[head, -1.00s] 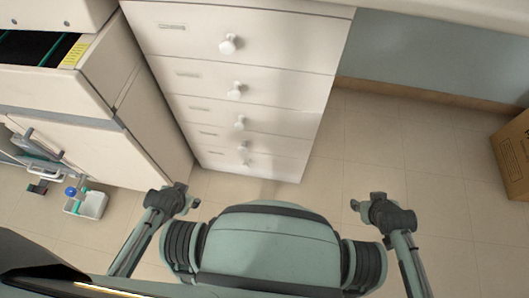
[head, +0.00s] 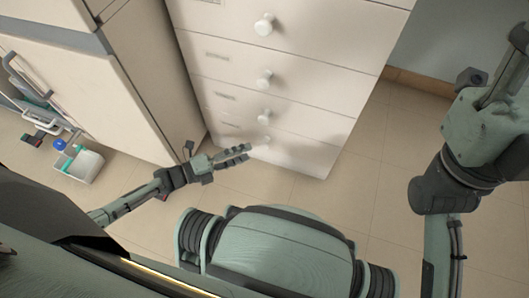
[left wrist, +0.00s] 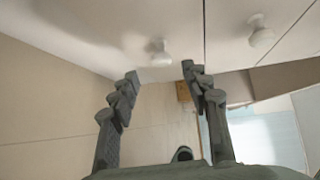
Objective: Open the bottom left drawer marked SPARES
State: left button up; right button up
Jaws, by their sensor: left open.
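The white drawer cabinet has a column of drawers with round white knobs, all shut in the head view. The bottom drawer (head: 300,162) is just above the floor. Its knob (head: 265,141) also shows in the left wrist view (left wrist: 160,55). No label text is readable. My left gripper (head: 248,152) is open and empty, its fingers pointing at the bottom knob. In the left wrist view the knob sits beyond the fingertips (left wrist: 160,75), between them in the picture; I see no contact. The right arm shows at the right, but its gripper cannot be made out.
A neighbouring white cabinet (head: 110,80) stands close on the left. A small caddy (head: 80,165) with a blue ball-like item is at the far left. Floor to the right of the drawers (head: 390,130) is clear. Another knob (left wrist: 260,32) shows in the left wrist view.

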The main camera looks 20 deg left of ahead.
aim_at(262, 147)
pick_arm(q)
jog(key=b+x, duration=0.1)
jog(key=x, duration=0.6)
jog(key=shift+w+d, duration=0.15)
jog(key=shift+d, duration=0.2)
grip_shut()
